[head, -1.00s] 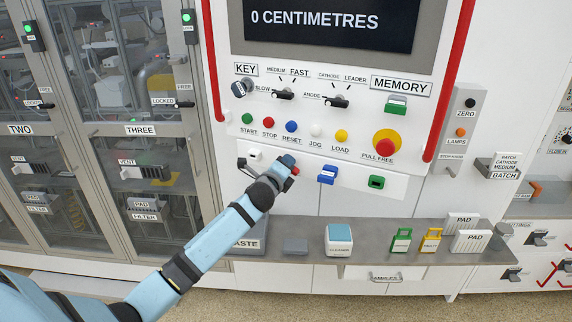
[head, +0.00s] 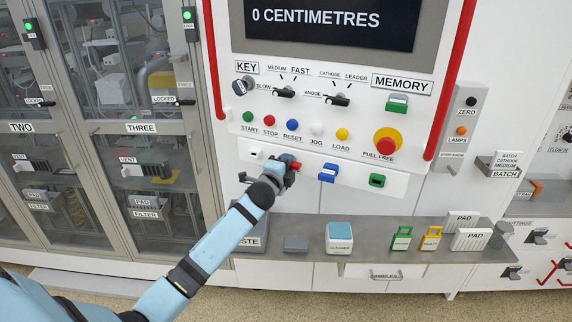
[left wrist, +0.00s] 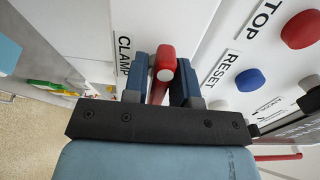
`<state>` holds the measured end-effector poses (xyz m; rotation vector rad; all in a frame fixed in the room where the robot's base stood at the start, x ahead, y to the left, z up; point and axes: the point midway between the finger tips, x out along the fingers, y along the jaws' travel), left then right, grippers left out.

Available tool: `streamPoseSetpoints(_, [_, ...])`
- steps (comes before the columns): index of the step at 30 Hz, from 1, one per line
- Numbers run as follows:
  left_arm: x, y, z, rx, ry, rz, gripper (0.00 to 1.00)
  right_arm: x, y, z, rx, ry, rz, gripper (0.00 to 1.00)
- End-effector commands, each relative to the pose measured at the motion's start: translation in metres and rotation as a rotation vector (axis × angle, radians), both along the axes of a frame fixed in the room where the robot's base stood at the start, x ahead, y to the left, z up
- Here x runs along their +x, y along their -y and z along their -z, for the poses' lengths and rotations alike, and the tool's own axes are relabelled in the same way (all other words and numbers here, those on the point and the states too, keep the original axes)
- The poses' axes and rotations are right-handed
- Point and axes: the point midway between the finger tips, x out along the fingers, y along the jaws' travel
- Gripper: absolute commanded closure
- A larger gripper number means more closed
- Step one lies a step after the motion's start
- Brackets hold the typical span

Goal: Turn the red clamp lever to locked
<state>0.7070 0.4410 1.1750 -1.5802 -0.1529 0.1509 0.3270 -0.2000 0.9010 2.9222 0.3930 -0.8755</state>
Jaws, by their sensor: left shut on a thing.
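The red clamp lever (left wrist: 163,60) stands between the two blue fingers of my left gripper (left wrist: 160,82) in the left wrist view, next to the CLAMP label (left wrist: 124,55). My left gripper is shut on the lever. In the head view my left gripper (head: 287,166) is at the white strip below the buttons, and only the red tip of the lever (head: 296,165) shows past it. The gripper hides most of the lever and its markings, so its exact setting cannot be read. My right gripper is not in view.
Above are the red STOP button (head: 270,122), the blue RESET button (head: 292,125) and the red-on-yellow pull knob (head: 386,145). A blue part (head: 328,172) sits right of my gripper on the strip. Below is a grey shelf (head: 375,256) with a cleaner box (head: 339,238).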

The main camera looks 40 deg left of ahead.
Motion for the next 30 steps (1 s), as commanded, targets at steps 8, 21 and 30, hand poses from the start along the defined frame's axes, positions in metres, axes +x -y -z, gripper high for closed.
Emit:
streamPoseSetpoints(8, [0.000,0.000,0.001,-0.002,-0.001,0.000,0.98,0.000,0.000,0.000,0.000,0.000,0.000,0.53])
streamPoseSetpoints(21, [-0.002,0.000,0.001,0.000,0.000,0.000,0.58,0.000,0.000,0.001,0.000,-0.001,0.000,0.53])
streamPoseSetpoints(30, [-0.049,0.009,0.004,0.001,-0.001,0.001,0.58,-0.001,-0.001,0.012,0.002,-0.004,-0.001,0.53])
